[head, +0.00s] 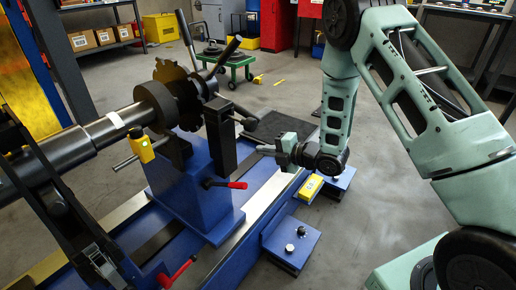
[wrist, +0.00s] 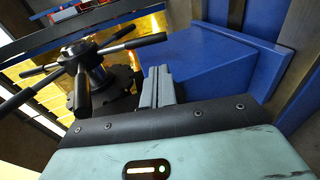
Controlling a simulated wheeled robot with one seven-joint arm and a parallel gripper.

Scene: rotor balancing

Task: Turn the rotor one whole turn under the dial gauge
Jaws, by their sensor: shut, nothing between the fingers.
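The rotor (head: 92,134), a thick dark shaft with a pale band, runs from the left edge to the blue stand in the head view. A wide dark collar and a toothed brownish disc sit toward its right end. A hub with long dark handles (head: 212,82) is at that end; a spoked hub also shows in the wrist view (wrist: 93,73). My gripper (head: 265,148) is shut and empty, to the right of the stand and apart from the handles. Its closed fingers (wrist: 157,86) point toward the blue housing in the wrist view. I cannot make out a dial gauge face.
The blue stand (head: 190,195) rests on a blue bed with metal rails. A red-tipped lever (head: 237,185) sticks out from it. A yellow block (head: 141,145) with a rod is beside the shaft. A low blue box (head: 291,243) stands at front. Floor behind is mostly clear.

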